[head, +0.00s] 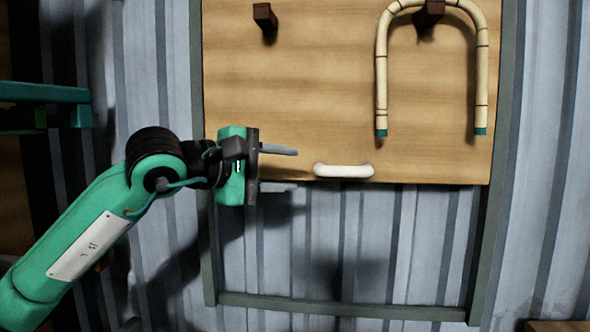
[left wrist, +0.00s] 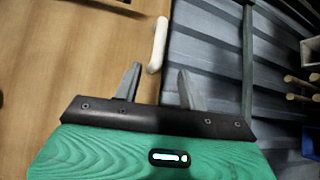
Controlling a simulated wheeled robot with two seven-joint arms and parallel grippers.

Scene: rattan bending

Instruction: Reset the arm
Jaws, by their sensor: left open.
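My left arm (head: 90,240), green with black joints, reaches in from the lower left in the head view. Its left gripper (head: 290,160) is in front of the lower left edge of the wooden board (head: 290,80). The left wrist view shows the gripper (left wrist: 160,72) with its two grey fingers apart and nothing between them. A white handle (head: 343,171) is at the board's bottom edge, just right of the fingers and apart from them. The handle also shows beyond the fingertips in the left wrist view (left wrist: 158,44). My right gripper is in neither view.
A U-shaped bent rattan piece (head: 381,75) with teal ends hangs on a dark peg (head: 430,14). Another dark peg (head: 265,17) at the upper left is bare. A grey frame (head: 340,305) surrounds the board; the corrugated wall (head: 340,245) shows below it.

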